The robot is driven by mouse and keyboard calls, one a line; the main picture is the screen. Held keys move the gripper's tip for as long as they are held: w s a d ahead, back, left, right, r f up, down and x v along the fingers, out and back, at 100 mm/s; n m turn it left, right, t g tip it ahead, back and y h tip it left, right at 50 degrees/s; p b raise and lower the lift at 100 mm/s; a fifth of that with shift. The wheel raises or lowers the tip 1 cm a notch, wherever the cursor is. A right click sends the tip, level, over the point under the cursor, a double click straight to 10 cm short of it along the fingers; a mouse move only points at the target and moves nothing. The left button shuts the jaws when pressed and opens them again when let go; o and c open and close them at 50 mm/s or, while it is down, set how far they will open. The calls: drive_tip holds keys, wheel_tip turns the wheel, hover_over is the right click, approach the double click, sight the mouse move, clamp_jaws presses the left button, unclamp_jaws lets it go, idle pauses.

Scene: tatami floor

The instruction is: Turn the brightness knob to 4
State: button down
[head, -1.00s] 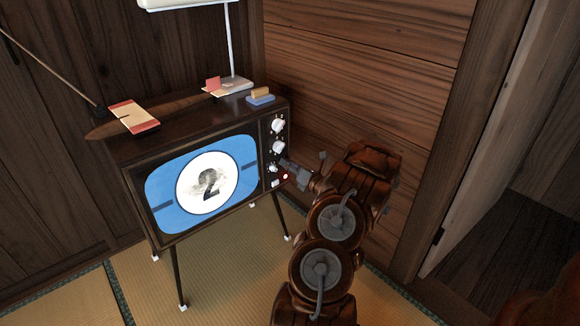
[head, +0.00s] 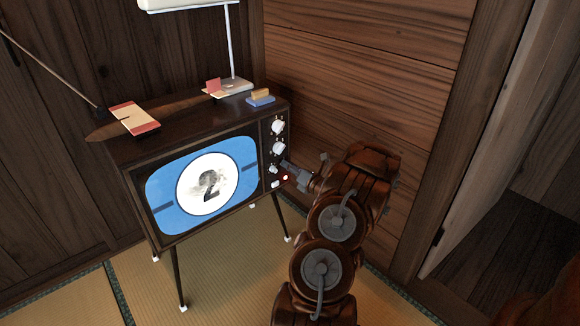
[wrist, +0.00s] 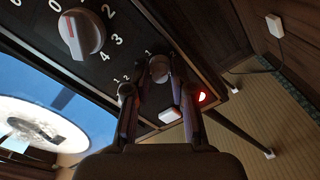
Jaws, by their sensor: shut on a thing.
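The television (head: 200,140) stands against the wall, its screen lit blue with a white disc and a grey "2". Its control strip has two larger white knobs, the upper (head: 278,126) and the lower (head: 278,148), with a small knob (head: 273,169) below. In the wrist view a large knob (wrist: 82,33) with a red pointer sits among printed numbers. My gripper (head: 284,163) reaches the strip from the right. In the wrist view its fingers are on either side of a small knob (wrist: 160,68), shut on it. I cannot read this knob's name or pointer.
A red light (wrist: 202,97) and a white button (wrist: 169,115) sit close by my right finger. A lamp (head: 232,45), a red-and-cream item (head: 134,117) and small blocks (head: 261,98) rest on the television. A wooden wall stands close on the right.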

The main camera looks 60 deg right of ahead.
drive_tip(key=m+p, duration=1.7)
drive_tip(key=m, duration=1.8)
drive_tip(key=shift+m, duration=0.3)
drive_tip(key=c, duration=1.1)
unclamp_jaws()
